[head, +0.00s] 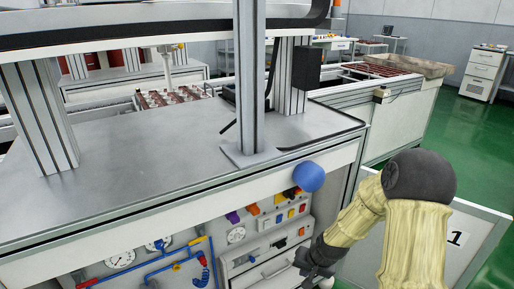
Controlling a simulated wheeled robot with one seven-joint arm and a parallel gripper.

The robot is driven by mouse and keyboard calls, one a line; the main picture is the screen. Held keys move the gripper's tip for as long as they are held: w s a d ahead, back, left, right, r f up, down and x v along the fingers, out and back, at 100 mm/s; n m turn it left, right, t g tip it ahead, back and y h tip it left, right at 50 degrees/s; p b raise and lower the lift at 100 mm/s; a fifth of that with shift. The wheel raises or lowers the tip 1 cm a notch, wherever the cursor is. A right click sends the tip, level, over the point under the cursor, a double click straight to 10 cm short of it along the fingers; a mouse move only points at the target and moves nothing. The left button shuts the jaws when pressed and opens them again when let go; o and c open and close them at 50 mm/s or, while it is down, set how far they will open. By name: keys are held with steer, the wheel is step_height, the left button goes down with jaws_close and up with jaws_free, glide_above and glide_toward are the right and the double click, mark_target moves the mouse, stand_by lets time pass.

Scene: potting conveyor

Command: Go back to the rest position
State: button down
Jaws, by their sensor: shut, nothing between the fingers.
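My arm, with a cream sleeve and dark grey joints, comes in at the lower right. My gripper (312,264) is the dark end of it, low in front of the panel below the bench. It is shut, with nothing seen held in it. It is small and dark here, and its fingertips are hard to make out.
The grey bench top (150,160) is mostly bare, with metal posts carrying a conveyor above. The panel below has gauges, pipes and drawers (265,270). A white box (478,240) marked 1 stands right. Green floor beyond is open.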

steer(key=s+r+n+h+p, duration=0.2)
steer(key=s+r+n+p, duration=0.15)
steer(key=s+r, duration=1.35)
step_height(320, 180, up, 38)
steer(key=w+p, duration=0.1)
steer(key=p, duration=3.6)
steer(key=shift+w+d+r+g+p, duration=0.2)
steer(key=shift+d+g+p, duration=0.05)
steer(key=shift+g+p, duration=0.15)
